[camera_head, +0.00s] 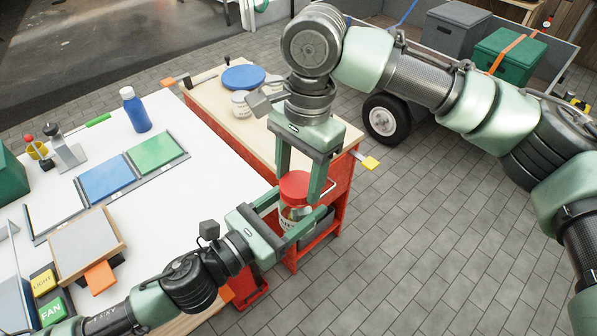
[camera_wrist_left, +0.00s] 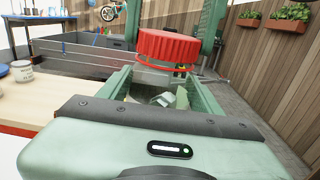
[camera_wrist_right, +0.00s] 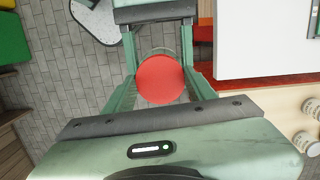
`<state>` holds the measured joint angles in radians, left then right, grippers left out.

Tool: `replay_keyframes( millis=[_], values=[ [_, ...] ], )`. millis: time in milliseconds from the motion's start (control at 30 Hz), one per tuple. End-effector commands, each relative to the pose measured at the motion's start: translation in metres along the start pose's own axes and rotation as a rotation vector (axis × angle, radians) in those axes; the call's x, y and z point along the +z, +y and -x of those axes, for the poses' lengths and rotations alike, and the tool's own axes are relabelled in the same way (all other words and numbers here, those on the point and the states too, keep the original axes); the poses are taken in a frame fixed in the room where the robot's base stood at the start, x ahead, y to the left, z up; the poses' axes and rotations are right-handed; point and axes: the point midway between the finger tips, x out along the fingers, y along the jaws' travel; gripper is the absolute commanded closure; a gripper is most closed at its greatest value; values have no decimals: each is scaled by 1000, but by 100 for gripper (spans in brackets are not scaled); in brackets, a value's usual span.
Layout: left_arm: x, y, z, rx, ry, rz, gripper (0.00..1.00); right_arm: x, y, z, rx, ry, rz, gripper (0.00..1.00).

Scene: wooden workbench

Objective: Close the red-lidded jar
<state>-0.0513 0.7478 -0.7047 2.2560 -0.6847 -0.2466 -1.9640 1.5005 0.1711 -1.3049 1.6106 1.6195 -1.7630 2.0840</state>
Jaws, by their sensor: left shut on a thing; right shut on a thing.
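The jar (camera_head: 288,216) is see-through with small pieces inside. It is held upright off the right edge of the white bench, between the fingers of my left gripper (camera_head: 298,212). The ribbed red lid (camera_head: 295,186) is at the jar's mouth, between the fingers of my right gripper (camera_head: 301,188), which points down from above. The left wrist view shows the lid (camera_wrist_left: 167,46) from the side, with a thin red ring below it; I cannot tell whether it is fully seated.
A wooden-topped red cart (camera_head: 210,92) stands behind, with a blue disc (camera_head: 243,77) and white jars (camera_head: 241,104). The white bench (camera_head: 185,215) holds a blue bottle (camera_head: 135,109), blue and green panels (camera_head: 154,153) and buttons (camera_head: 53,310). Open paved floor lies right.

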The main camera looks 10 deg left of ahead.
Motion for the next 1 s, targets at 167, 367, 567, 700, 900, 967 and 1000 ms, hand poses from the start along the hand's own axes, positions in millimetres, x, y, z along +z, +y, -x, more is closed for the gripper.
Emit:
replay_keyframes(
  millis=[167, 367, 567, 700, 900, 967, 1000],
  values=[
    [2, 0, 0, 0, -3, -1, 100, 0, 0, 0, -16, 0, -117, 81],
    [1, 0, 0, 0, -2, -1, 100, 0, 1, 0, -65, 0, -503, 81],
    [1, 0, 0, 0, -2, -1, 100, 1, 0, 0, -101, -1, -784, 81],
    [1, 0, 0, -1, -2, -1, 100, 1, 0, 1, -109, -1, -843, 81],
    [1, 0, 0, -1, -2, -1, 100, 1, 0, 1, -110, -1, -844, 81],
    [1, 0, 0, -1, -2, -1, 100, 1, 0, 1, -110, -1, -844, 42],
    [1, 0, 0, -1, -1, 0, 100, 1, 0, 1, -110, -1, -843, 31]
  ],
)
